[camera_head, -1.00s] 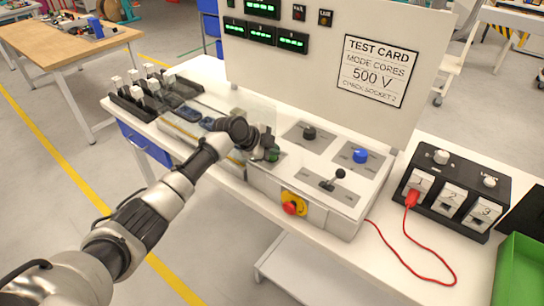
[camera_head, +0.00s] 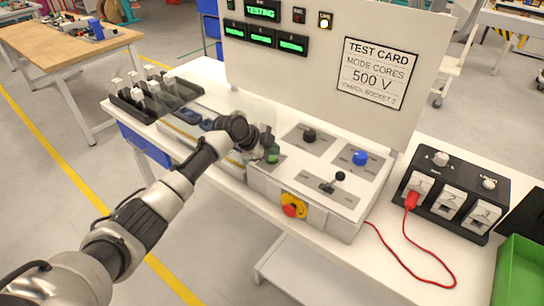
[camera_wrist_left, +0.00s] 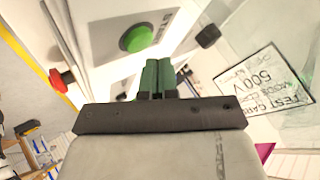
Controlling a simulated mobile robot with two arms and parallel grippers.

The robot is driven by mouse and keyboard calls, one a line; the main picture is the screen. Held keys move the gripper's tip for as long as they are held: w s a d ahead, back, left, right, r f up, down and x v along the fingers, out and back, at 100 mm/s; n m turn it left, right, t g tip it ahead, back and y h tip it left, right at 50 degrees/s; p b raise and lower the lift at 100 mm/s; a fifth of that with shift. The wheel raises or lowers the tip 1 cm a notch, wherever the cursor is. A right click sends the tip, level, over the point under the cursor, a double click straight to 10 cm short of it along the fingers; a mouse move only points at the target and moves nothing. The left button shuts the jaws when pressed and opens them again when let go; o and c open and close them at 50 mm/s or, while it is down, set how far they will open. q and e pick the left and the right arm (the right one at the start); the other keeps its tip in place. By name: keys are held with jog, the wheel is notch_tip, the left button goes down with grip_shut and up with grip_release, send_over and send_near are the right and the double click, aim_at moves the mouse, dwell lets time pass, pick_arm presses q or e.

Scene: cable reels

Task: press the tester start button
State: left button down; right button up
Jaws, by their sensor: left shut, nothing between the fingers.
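The green round start button (camera_wrist_left: 138,38) sits on a grey plate of the tester's control box and shows clearly in the left wrist view. In the head view the green button (camera_head: 273,156) shows partly, just beside my left gripper (camera_head: 270,150). My left gripper also shows in the left wrist view (camera_wrist_left: 158,78), with its green fingertips together and empty, close to the button. I cannot tell whether they touch it. The tester's top display (camera_head: 262,10) reads "TESTING", and an indicator lamp (camera_head: 325,20) is lit. My right gripper is out of view.
A socket box (camera_head: 450,190) with a red plug (camera_head: 411,200) stands at right. A green bin (camera_head: 522,270) is at the corner.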

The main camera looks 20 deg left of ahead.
aim_at(271, 159)
pick_arm(q)
jog(key=shift+r, duration=0.1)
jog(key=shift+r+p, duration=1.6)
jog(key=shift+r, duration=0.95)
jog(key=shift+s+a+f, duration=0.1)
jog(key=shift+f, duration=0.05)
